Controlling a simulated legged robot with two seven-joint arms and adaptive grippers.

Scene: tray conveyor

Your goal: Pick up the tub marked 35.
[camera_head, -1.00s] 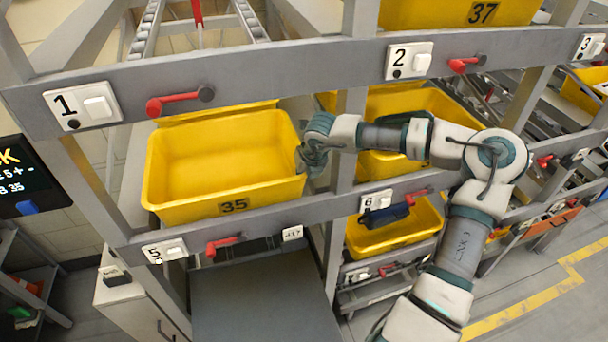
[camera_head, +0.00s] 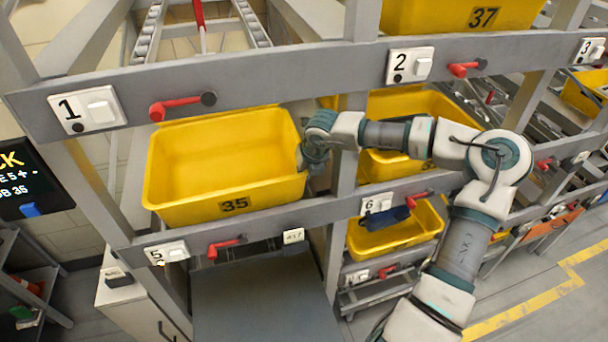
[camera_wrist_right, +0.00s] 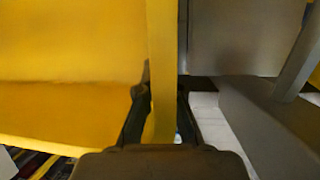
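The yellow tub marked 35 (camera_head: 222,160) sits upright on the rack's left bay, between the signs 1 and 5. It looks empty. My right gripper (camera_head: 308,158) is at the tub's right side wall. In the right wrist view the tub's wall (camera_wrist_right: 162,60) runs between the two fingers of the gripper (camera_wrist_right: 164,90), one inside the tub and one outside. The fingers lean in against the wall and look shut on it. My left gripper is not in view.
A grey beam (camera_head: 300,72) crosses above the tub, with a red lever (camera_head: 180,105). A lower beam (camera_head: 270,222) runs along the tub's front. A grey post (camera_head: 345,165) stands close to my right gripper. Other yellow tubs, one marked 37 (camera_head: 440,15), are to the right.

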